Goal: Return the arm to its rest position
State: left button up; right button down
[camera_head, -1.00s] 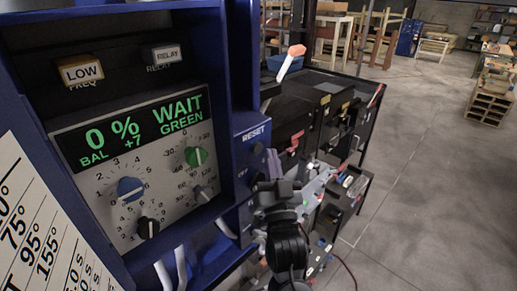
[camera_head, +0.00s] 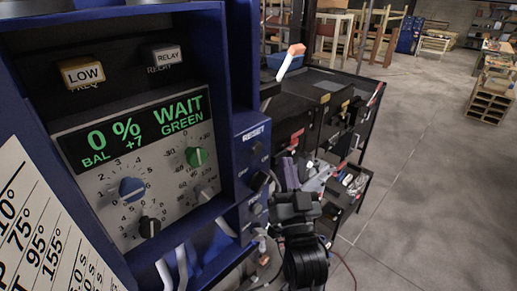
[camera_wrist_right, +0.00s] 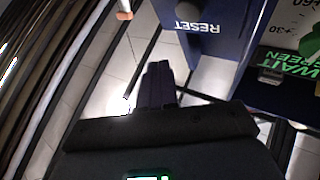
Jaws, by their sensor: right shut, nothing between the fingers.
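My right arm (camera_head: 305,260) comes up from the bottom of the head view, to the right of the blue detector cabinet (camera_head: 243,110). My right gripper (camera_head: 287,172) is shut and empty, with its dark fingers together and pointing up and away. In the right wrist view the closed fingers (camera_wrist_right: 155,85) point toward the upper middle, left of the blue RESET housing (camera_wrist_right: 215,40). My left gripper is not in view.
The control panel (camera_head: 110,180) has several knobs, and its green display reads 0 %, BAL +7, WAIT GREEN. Dark machinery (camera_head: 300,110) stands behind my gripper. An orange-tipped white lever (camera_head: 291,60) rises above it. Open concrete floor (camera_head: 420,170) lies to the right.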

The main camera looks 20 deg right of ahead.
jog(key=s+d+f+g+y+p, duration=0.15)
jog(key=s+f+g, duration=0.25)
jog(key=f, duration=0.7)
jog(key=s+d+f+g+h+p, duration=0.1)
jog(key=s+d+f+g+p, duration=0.3)
jog(key=f, duration=0.7)
jog(key=s+a+f+n+g+y, duration=0.1)
jog(key=s+f+n+g, duration=0.2)
jog(key=s, duration=0.8)
jog(key=s+f+n+g+y, duration=0.1)
jog(key=s+f+n+g, duration=0.1)
jog(key=s+f+g, duration=0.6)
jog(key=s, duration=0.3)
jog(key=shift+a+n, duration=0.35)
jog(key=shift+n, duration=0.05)
jog(key=shift+y, duration=0.25)
